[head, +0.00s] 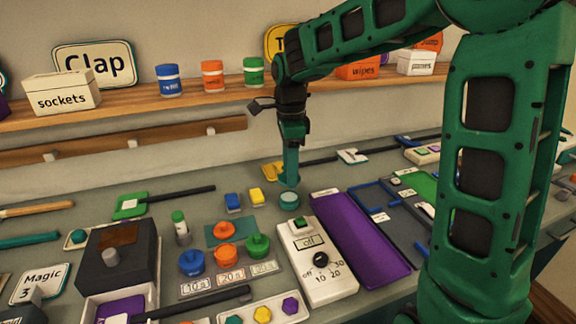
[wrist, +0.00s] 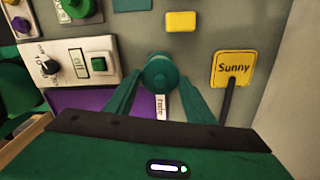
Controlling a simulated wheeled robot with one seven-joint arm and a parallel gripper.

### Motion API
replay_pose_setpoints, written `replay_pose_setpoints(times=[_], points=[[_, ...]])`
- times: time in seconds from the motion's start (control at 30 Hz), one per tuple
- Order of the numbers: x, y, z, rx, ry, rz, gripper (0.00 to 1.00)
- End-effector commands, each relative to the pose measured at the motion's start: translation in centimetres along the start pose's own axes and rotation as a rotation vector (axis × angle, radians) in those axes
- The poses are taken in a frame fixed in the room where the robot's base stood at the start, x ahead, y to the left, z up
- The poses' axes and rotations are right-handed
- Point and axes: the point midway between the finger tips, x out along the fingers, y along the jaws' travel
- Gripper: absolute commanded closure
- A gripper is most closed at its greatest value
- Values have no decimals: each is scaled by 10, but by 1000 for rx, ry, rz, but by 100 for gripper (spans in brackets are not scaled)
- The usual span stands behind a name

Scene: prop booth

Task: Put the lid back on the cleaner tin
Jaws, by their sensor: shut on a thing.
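My gripper (head: 290,180) points straight down over the counter, just behind the white dial box. Its teal fingers are shut on a small round teal lid (wrist: 158,70), which shows between the fingertips in the wrist view. In the head view, a short, pale teal round piece (head: 289,200) is right under the fingertips, at counter level. I cannot tell whether this is only the lid or the lid with the cleaner tin beneath it. The fingers hide part of the top.
The white dial box (head: 330,284) and purple tray (head: 358,240) are close in front. Blue (head: 233,203) and yellow (head: 256,196) blocks stand to the left. A yellow "Sunny" sign (wrist: 233,66) is near the right finger. Knobbed blue, orange and green pieces (head: 225,256) lie front left.

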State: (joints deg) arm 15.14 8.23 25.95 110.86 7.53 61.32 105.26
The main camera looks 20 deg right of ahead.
Motion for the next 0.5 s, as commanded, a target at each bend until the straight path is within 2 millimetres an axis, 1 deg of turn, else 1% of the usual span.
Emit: replay_pose_setpoints(times=[0.2, 0.5], points=[[20, 0, 0, 0, 0, 2, 72], [42, 0, 0, 0, 0, 1, 72]])
